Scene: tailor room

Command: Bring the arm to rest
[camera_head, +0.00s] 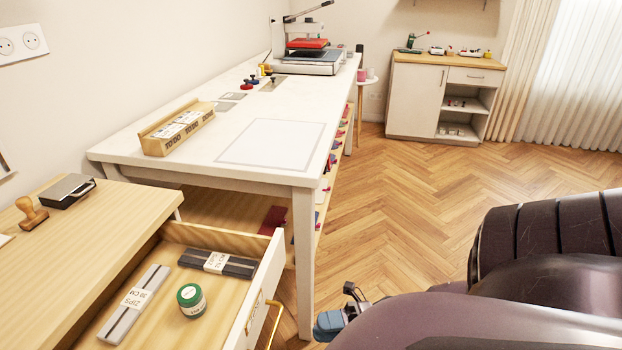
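My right arm, dark and large, fills the lower right of the head view. My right gripper (340,311) shows small at its end, in front of the open drawer and over the wooden floor. Much of it is hidden behind my arm, so I cannot tell whether its fingers are open or shut. Nothing is visibly held in it. My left arm and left gripper are out of view.
An open drawer (246,306) holds a green-lidded jar (191,300) and two zip packs, one grey (137,304), one dark (217,263). A white table (230,113) with a heat press (307,58) stands behind. The floor (420,200) right of it is clear.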

